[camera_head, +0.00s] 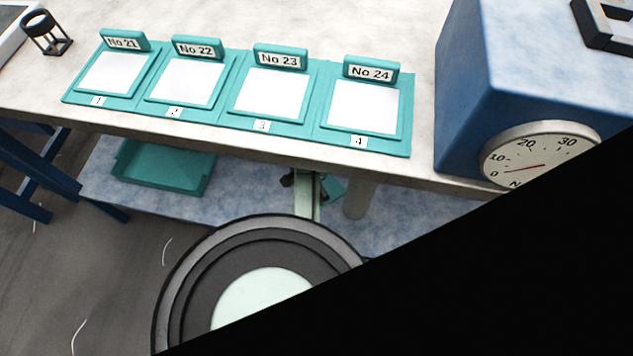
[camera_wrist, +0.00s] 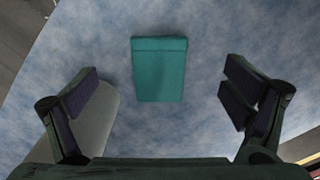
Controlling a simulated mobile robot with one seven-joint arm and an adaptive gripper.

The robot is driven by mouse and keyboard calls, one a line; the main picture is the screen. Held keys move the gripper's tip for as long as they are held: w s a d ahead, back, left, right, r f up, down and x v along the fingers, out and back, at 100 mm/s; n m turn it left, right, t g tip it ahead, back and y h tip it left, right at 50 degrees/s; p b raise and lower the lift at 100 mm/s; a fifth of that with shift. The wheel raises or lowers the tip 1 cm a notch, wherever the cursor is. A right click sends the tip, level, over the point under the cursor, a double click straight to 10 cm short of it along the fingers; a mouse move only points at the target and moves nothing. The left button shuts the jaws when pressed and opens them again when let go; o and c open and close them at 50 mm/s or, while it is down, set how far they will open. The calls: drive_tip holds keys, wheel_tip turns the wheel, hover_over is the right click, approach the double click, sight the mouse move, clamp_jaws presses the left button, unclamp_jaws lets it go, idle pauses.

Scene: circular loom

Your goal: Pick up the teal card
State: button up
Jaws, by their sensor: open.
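The teal card (camera_wrist: 159,70) lies on a mottled blue surface in the upper middle of the wrist view, with a darker band along its top edge. My gripper (camera_wrist: 158,95) is open, with one dark finger on each side of the card and wide gaps to both. Nothing is held, and the card appears apart from the fingers. In the head view, my gripper (camera_head: 305,183) is below the table's front edge, over the blue lower shelf. A small teal piece, apparently the card (camera_head: 334,189), shows just right of it, partly hidden.
The table (camera_head: 400,169) above holds several teal numbered holders with white sheets. A teal tray (camera_head: 160,170) sits on the lower shelf (camera_head: 240,195) at left. A grey post (camera_head: 357,199) stands right of my gripper. A blue machine with a dial (camera_head: 540,155) is at right.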

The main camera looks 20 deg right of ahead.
wheel_tip(320, 180, down, 4)
drive_tip(key=shift+s+r, duration=0.15)
drive_tip(key=shift+r, duration=0.1)
drive_tip(key=shift+s+a+f+p, duration=0.1)
drive_tip(key=shift+a+f+p, duration=0.1)
drive_tip(key=shift+f, duration=1.2)
drive_tip(key=shift+a+f+p, duration=0.2)
drive_tip(key=shift+f, duration=1.15)
drive_tip(key=c, duration=1.2)
wheel_tip(320, 180, up, 10)
drive_tip(key=shift+r, duration=0.1)
drive_tip(key=o, duration=0.5)
drive_tip(key=c, duration=0.7)
